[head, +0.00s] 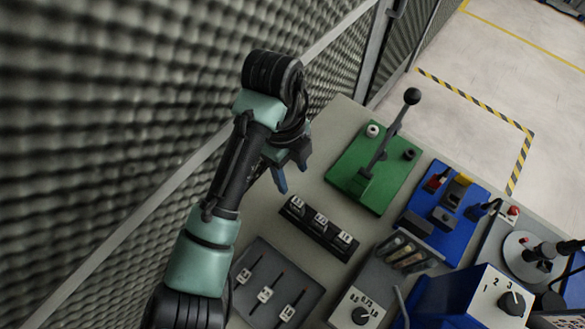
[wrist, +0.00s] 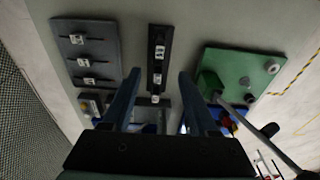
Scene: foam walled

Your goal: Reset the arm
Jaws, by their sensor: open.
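My arm, green and black, reaches up along the foam wall in the head view. My gripper (head: 284,176) is above the left edge of the table, near the wall, with its fingers pointing down. In the wrist view my gripper (wrist: 158,88) shows two blue fingers spread apart with nothing between them. Beyond the fingers lies a black strip of switches (wrist: 157,62) on the table, apart from the gripper.
A green panel (head: 349,158) with a tall black-knobbed lever (head: 391,132) stands right of my gripper. A slider panel (head: 268,290), a switch strip (head: 320,230), a blue panel (head: 452,238) and a dial box (head: 497,298) fill the table. The foam wall (head: 110,90) is close on the left.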

